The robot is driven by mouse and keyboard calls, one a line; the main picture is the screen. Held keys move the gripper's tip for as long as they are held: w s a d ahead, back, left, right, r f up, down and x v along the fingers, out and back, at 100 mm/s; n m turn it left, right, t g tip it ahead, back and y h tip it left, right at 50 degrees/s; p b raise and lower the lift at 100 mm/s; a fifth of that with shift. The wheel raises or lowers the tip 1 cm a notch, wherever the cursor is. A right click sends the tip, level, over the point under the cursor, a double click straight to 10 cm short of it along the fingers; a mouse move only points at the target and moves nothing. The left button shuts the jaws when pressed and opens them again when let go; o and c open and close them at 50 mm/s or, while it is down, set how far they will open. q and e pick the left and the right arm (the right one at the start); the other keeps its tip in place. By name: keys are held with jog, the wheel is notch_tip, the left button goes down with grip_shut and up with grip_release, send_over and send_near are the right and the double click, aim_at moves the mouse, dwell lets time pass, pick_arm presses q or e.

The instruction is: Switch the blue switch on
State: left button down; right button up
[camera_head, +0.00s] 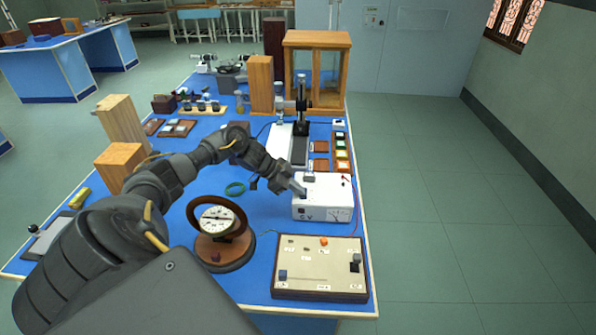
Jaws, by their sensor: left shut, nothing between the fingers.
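My left arm reaches in from the left over the blue bench, and its left gripper (301,191) is shut and empty. Its fingertips are at the left top edge of a white box (328,198) with a dial on its front; I cannot tell whether they touch it. A small blue part that looks like a switch (283,274) is on the left side of the beige circuit board (318,285), in front of the white box. Its on or off position is too small to tell. Any switch under the fingertips is hidden. My right gripper is not in view.
A round dial meter on a wooden base (216,219) stands left of the circuit board. A microscope-like instrument (301,115) and a wooden glass case (317,65) stand behind. Wooden blocks (119,162) are at the left. Bare blue bench (258,268) lies between meter and board.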

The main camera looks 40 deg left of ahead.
pick_arm(q)
jog(key=shift+r, duration=0.1)
jog(key=shift+r, duration=0.25)
jog(key=r+p, duration=0.1)
jog(key=p, duration=0.1)
jog(key=r+p, duration=0.2)
jog(key=shift+s+d+r, duration=0.1)
jog(key=shift+d+r, duration=0.1)
jog(key=shift+r, duration=0.05)
jog(key=b+v, duration=0.3)
jog(key=v, duration=0.7)
jog(key=shift+s+f, duration=0.15)
jog(key=shift+s, duration=0.05)
